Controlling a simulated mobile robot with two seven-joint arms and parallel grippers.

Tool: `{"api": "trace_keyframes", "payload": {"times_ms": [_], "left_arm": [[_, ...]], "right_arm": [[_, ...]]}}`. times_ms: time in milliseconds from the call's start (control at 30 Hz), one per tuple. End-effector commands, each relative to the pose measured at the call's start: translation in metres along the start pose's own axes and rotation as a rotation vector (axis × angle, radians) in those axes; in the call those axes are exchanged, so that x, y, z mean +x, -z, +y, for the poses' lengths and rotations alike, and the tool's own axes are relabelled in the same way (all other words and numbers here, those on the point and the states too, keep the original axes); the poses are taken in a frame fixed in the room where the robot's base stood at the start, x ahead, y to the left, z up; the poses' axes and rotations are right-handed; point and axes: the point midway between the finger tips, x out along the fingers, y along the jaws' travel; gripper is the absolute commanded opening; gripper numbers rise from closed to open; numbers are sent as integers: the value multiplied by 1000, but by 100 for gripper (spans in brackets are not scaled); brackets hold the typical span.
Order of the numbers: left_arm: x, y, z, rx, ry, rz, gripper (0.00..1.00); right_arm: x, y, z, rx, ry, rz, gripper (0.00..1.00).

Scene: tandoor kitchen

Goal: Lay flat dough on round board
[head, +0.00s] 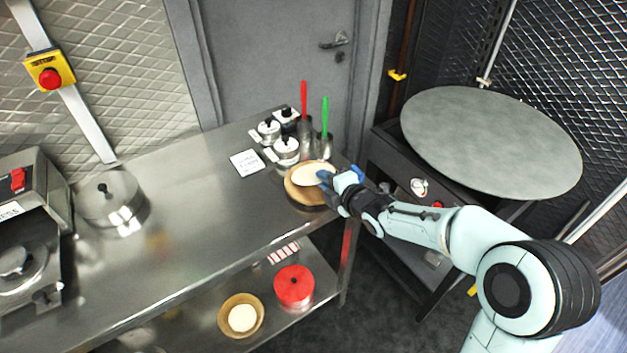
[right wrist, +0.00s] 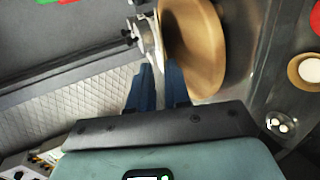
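The flat dough (head: 311,174) is a pale disc over the round board in the head view. It covers part of the board's top; whether it touches the wood is hard to tell. The round wooden board (head: 294,197) sits at the right end of the steel counter; it also shows large in the right wrist view (right wrist: 195,45). My right gripper (head: 325,178) is at the dough's right edge. Its blue fingers (right wrist: 160,72) are close together, with a thin pale edge between their tips, apparently the dough seen edge-on. My left gripper is not in view.
Steel canisters (head: 286,148) and holders with a red and a green handle (head: 325,115) stand behind the board. A white card (head: 246,162) lies left. A large grey round lid (head: 490,140) is at right. A bowl (head: 227,318) and red container (head: 294,286) are on the lower shelf.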

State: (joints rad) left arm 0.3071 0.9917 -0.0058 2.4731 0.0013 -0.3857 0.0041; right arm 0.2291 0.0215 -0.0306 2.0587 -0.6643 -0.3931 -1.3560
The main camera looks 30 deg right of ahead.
Motion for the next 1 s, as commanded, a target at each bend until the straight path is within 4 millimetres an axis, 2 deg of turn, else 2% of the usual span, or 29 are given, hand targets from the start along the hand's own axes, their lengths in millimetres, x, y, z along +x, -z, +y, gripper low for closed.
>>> {"api": "trace_keyframes", "payload": {"times_ms": [333,900,1000], "left_arm": [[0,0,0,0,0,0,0],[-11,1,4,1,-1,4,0],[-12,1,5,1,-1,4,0]], "right_arm": [[-4,0,0,0,-1,-1,20],[-71,-1,2,1,-2,-2,20],[-78,0,1,0,-1,-1,20]]}}
